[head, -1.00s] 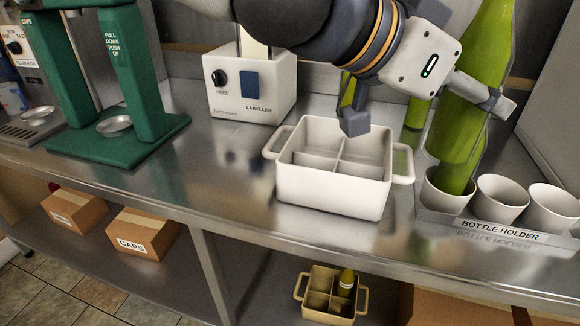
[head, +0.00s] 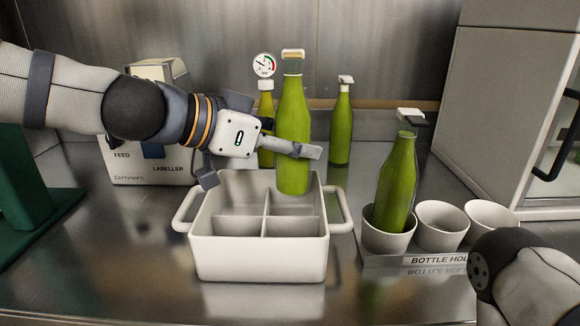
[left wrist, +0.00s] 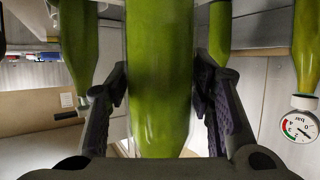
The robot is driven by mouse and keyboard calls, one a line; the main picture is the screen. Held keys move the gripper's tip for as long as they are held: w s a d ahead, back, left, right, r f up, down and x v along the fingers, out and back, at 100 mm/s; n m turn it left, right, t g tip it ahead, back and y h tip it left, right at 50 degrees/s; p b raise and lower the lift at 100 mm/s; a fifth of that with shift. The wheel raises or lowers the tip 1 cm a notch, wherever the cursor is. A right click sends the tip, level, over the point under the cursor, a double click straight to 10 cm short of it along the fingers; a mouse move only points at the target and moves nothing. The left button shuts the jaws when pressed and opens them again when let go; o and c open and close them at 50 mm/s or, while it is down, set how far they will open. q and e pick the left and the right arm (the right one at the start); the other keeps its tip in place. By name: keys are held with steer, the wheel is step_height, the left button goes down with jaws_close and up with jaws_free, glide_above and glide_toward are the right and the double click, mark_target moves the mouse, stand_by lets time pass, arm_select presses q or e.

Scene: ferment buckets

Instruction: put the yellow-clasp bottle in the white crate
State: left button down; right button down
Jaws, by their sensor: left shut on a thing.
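The yellow-clasp bottle (head: 293,110) is green, with a yellow-orange clasp at its top. My left gripper (head: 285,148) is shut on its body and holds it upright. In the left wrist view the bottle (left wrist: 160,80) stands between both fingers. The white crate (head: 258,258) has a divided inside and two side handles. The bottle's lower end overlaps the crate's back right compartment; I cannot tell how far it is above or inside. The crate's visible compartments look empty. My right gripper is not in view.
A green bottle (head: 396,180) stands in the leftmost cup of the bottle holder (head: 420,260); other cups look empty. Green bottles with a gauge (head: 265,125) and a pale top (head: 341,125) stand behind the crate. The labeller (head: 150,172) is at left.

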arm_select(q)
steer(key=f, duration=0.2)
steer(key=w+f+b, duration=0.1)
steer(key=f, duration=0.1)
steer(key=shift+r, duration=0.15)
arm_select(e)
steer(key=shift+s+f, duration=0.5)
arm_select(q)
steer(key=shift+s, duration=0.1)
steer(key=shift+f, duration=0.6)
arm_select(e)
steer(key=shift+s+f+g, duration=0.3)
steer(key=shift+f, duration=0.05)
arm_select(q)
steer(key=c, duration=0.8)
jaws_free()
steer(key=shift+o, duration=0.2)
